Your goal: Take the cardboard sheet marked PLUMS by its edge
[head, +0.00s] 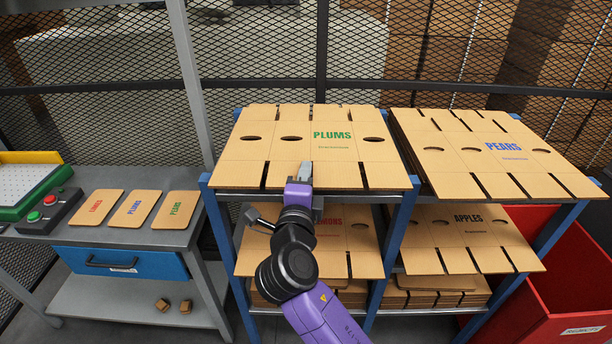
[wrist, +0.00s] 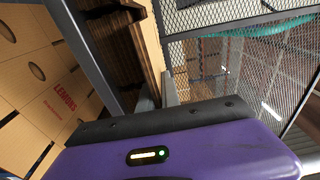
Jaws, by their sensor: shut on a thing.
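The cardboard sheet marked PLUMS (head: 268,157) lies flat on the top shelf of the left blue rack, with green lettering and oval holes. My gripper (head: 306,171) is at its front edge, near the middle, with a grey fingertip showing over the sheet's top. The gripper is shut on the sheet's edge. In the wrist view, the fingers (wrist: 158,92) meet the edge of a cardboard sheet (wrist: 148,38). The lower finger is hidden in the head view.
Below lies a sheet marked LEMONS (wrist: 62,97), partly behind my arm. To the right are PEARS (head: 470,150) and APPLES (head: 470,240) sheets. A red bin (head: 575,275) stands at right. A grey table (head: 110,240) with a blue drawer (head: 125,265) stands at left.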

